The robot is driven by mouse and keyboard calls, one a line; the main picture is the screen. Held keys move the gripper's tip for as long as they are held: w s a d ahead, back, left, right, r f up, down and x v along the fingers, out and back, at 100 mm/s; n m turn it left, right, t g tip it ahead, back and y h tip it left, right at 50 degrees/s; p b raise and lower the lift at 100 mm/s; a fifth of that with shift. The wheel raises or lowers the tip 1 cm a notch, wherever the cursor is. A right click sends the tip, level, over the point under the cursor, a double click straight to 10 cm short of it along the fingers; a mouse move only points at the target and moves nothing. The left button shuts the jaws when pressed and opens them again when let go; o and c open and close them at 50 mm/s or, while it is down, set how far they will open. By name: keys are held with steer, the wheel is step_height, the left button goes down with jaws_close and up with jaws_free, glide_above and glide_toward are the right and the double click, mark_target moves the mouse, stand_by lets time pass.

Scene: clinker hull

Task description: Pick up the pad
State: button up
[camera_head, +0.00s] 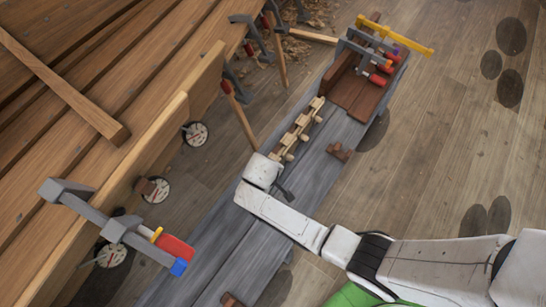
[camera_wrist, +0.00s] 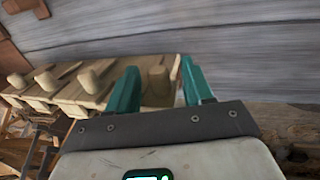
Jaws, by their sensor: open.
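A wooden rack (camera_head: 298,128) with several pale wooden pegs or blocks lies along the grey plank; it also shows in the wrist view (camera_wrist: 92,92). One rounded pale wooden piece (camera_wrist: 158,82), perhaps the pad, stands at the rack's near end, apart from the others. I cannot tell for sure which piece is the pad. My gripper (camera_wrist: 158,75) has its teal fingers open, one on each side of that piece in the picture; whether they touch it is unclear.
A brown tray (camera_head: 355,94) with red-handled clamps and a yellow bar stands at the plank's far end. Small brown blocks (camera_head: 340,152) lie on the plank. The planked hull (camera_head: 100,50), with a large grey clamp (camera_head: 115,228), is on the left. Open floor lies right.

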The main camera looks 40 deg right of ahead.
steer(key=shift+d+f, duration=0.1)
steer(key=shift+f, duration=0.25)
jaws_close()
steer(key=shift+r, duration=0.15)
stand_by(0.3)
